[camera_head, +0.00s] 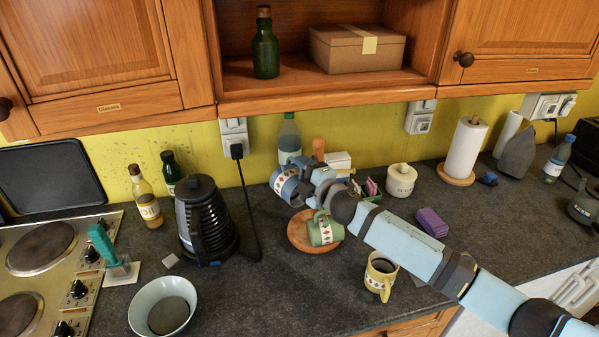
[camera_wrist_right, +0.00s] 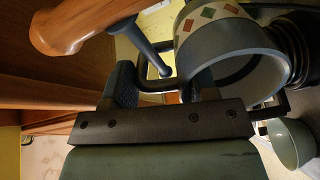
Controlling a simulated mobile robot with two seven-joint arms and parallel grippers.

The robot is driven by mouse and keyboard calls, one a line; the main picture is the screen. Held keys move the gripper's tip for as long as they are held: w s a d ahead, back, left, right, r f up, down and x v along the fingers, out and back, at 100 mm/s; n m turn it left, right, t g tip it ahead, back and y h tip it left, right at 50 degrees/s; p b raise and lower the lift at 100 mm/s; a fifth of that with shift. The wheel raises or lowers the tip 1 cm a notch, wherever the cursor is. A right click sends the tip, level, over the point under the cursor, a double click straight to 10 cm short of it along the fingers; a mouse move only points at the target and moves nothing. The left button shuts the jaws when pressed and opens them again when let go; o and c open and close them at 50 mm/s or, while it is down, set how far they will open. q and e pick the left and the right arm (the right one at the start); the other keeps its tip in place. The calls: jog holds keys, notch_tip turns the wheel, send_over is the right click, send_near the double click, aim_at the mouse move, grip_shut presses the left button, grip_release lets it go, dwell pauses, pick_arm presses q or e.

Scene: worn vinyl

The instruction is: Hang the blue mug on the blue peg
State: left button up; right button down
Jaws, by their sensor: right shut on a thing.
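The blue mug (camera_head: 287,184) has a pale band with red and green diamonds. My right gripper (camera_head: 304,172) is shut on it, holding it above the counter; the mug is tilted, its open end facing the right wrist camera (camera_wrist_right: 232,60). The blue peg (camera_wrist_right: 146,44) sticks out of a wooden post (camera_wrist_right: 85,22) in that view. The peg's round tip overlaps the opening of the mug's dark handle (camera_wrist_right: 155,86); I cannot tell whether it passes through. In the head view the post's top (camera_head: 318,147) shows behind my wrist; the rest is largely hidden. My left gripper is not in view.
A green mug (camera_head: 321,231) is at the round wooden base (camera_head: 298,232) below my wrist. A yellow mug (camera_head: 381,277) stands in front of my arm. A black kettle (camera_head: 204,220) is left, a bottle (camera_head: 289,138) behind. The wall cupboard (camera_head: 330,98) overhangs the back.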

jog(key=shift+r, duration=0.1)
jog(key=shift+c, duration=2.3)
grip_release()
jog(key=shift+o, duration=0.7)
jog(key=shift+s+d, duration=0.15)
jog(key=shift+s, duration=0.1)
